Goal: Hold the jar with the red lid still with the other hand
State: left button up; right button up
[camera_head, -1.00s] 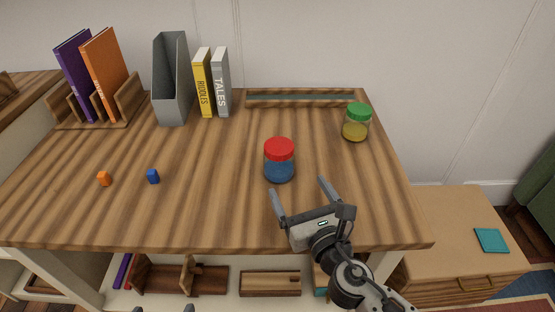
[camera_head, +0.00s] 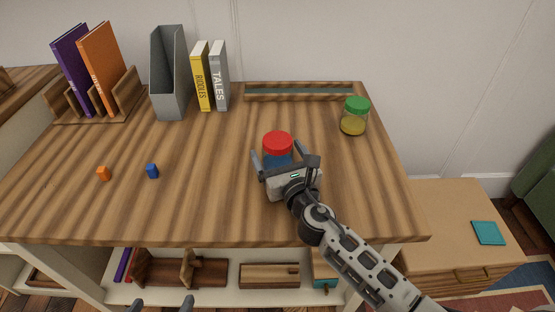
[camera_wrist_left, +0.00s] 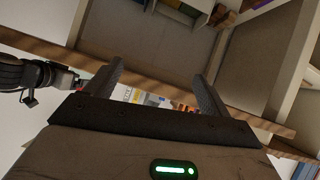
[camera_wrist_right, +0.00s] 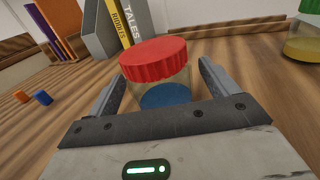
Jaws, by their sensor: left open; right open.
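The jar with the red lid (camera_head: 278,143) stands upright on the plank table, with blue contents; the gripper hides its lower part in the head view. My right gripper (camera_head: 280,154) is open, with its fingers on either side of the jar. In the right wrist view the jar (camera_wrist_right: 156,70) shows between the open fingers (camera_wrist_right: 158,85); I cannot tell whether either finger touches it. My left gripper (camera_head: 161,303) shows only its fingertips at the bottom edge of the head view, below the table front. In the left wrist view it (camera_wrist_left: 160,80) is open and empty.
A jar with a green lid (camera_head: 354,116) stands at the right rear. A blue block (camera_head: 152,171) and an orange block (camera_head: 103,173) lie at the left. Books, a grey file holder (camera_head: 168,75) and a shallow tray (camera_head: 300,97) line the back.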

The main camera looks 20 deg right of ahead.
aim_at(283, 150)
jog(key=c, duration=1.1)
jog(key=shift+c, duration=0.2)
jog(key=shift+r+p, duration=0.35)
jog(key=shift+r, duration=0.1)
notch_tip(283, 150, up, 2)
jog(key=shift+r+p, duration=0.25)
jog(key=shift+p, duration=0.65)
pick_arm(q)
jog(key=shift+s+a+r+m+g+y+p, duration=0.2)
jog(key=shift+r+p, duration=0.35)
jog(key=shift+p, duration=0.45)
jog(key=shift+s+a+r+m+g+y+p, duration=0.1)
jog(key=shift+a+r+m+g+p, duration=0.3)
jog(key=shift+p, duration=0.6)
pick_arm(e)
jog(key=s+a+r, duration=0.4)
jog(key=s+r, duration=0.5)
jog(key=s, duration=0.4)
jog(key=shift+s+r, duration=0.3)
pick_arm(q)
jog(key=shift+d+r, duration=0.1)
